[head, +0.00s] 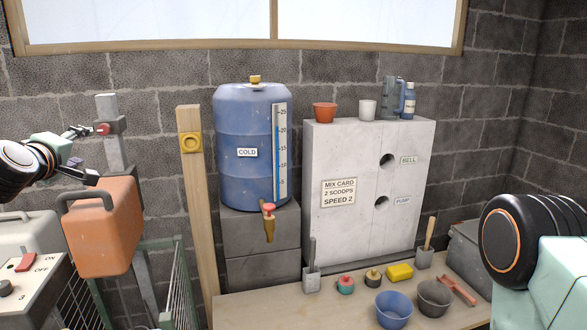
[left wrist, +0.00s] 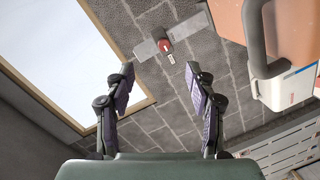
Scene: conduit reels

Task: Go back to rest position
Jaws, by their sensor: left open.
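My left gripper (head: 90,154) is at the left of the head view, raised in front of the block wall. It is open, and nothing is between its fingers. In the left wrist view its two fingers (left wrist: 160,72) stand wide apart, with wall behind them. An orange container with a dark handle (head: 104,228) is just below and to the right of the gripper in the head view; I cannot tell the exact gap. My right arm (head: 520,240) shows at the right edge, but its gripper is out of the picture.
A grey post with a red fitting (head: 106,131) stands behind the left gripper. A wooden post (head: 196,220), a blue tank (head: 250,170) and a pale cabinet (head: 340,230) stand along the wall. The bench (head: 270,310) holds a blue bowl (head: 393,308) and small tools. A switch box (head: 25,290) is at lower left.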

